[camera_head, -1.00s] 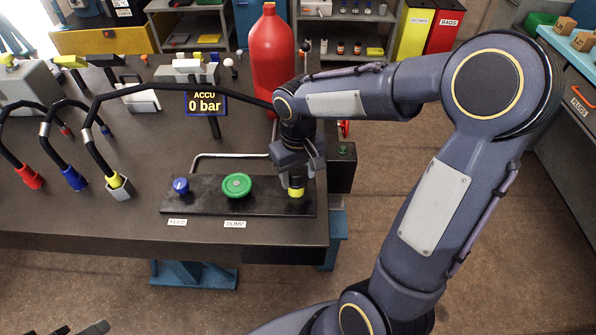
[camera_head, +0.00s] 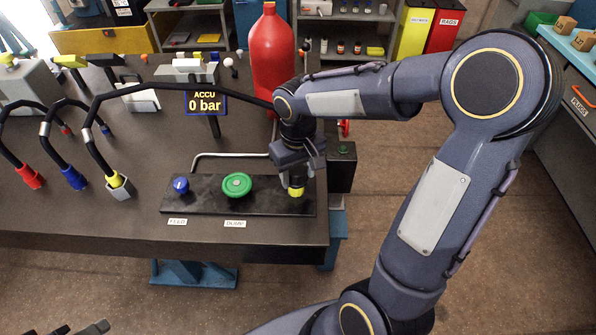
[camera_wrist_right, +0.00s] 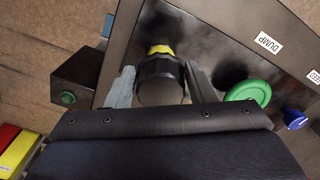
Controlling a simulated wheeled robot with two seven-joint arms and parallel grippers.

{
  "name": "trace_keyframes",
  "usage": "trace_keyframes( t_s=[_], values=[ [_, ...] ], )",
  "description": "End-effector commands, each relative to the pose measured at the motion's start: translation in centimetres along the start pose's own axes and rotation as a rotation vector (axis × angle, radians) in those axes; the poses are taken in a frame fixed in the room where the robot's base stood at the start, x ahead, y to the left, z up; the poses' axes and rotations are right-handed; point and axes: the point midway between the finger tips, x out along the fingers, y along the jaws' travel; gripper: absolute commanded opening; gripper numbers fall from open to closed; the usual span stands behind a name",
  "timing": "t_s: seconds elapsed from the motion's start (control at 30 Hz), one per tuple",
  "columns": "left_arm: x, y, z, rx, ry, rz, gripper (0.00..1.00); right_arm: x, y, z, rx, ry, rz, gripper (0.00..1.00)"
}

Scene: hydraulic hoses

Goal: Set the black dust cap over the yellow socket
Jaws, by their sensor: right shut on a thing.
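The yellow socket (camera_head: 296,192) stands at the right end of the black panel on the bench; its yellow ring also shows in the right wrist view (camera_wrist_right: 160,49). The black dust cap (camera_wrist_right: 161,80) is between the fingers of my right gripper (camera_wrist_right: 160,88), right against the yellow ring. My right gripper (camera_head: 297,172) is shut on the cap and points down over the socket. I cannot tell whether the cap is fully seated. In the head view the fingers hide most of the cap. Only a dark bit at the lower left edge may be my left gripper (camera_head: 85,329).
Left of the socket on the panel (camera_head: 210,206) are a green dump knob (camera_head: 237,185) and a blue knob (camera_head: 181,185). A red accumulator bottle (camera_head: 273,60) stands behind, with a display (camera_head: 206,103) reading 0 bar. Hoses with red, blue and yellow ends lie at left.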

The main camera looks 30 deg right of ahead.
Motion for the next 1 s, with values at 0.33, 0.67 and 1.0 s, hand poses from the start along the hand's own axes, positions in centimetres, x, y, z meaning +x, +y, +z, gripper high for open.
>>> trace_keyframes(
  t_s=[0.33,0.67,1.0],
  values=[
    [0.0,0.0,0.0,0.000,0.000,0.000,0.41,0.1,0.0,0.0,0.000,0.000,0.000,0.28],
    [0.6,-0.3,0.3,0.000,0.000,0.000,0.41,0.8,0.0,0.0,0.000,0.000,0.000,0.28],
    [1.1,-0.5,0.6,0.000,0.000,0.000,0.41,1.7,0.0,0.0,0.000,0.000,0.000,0.28]
  ],
)
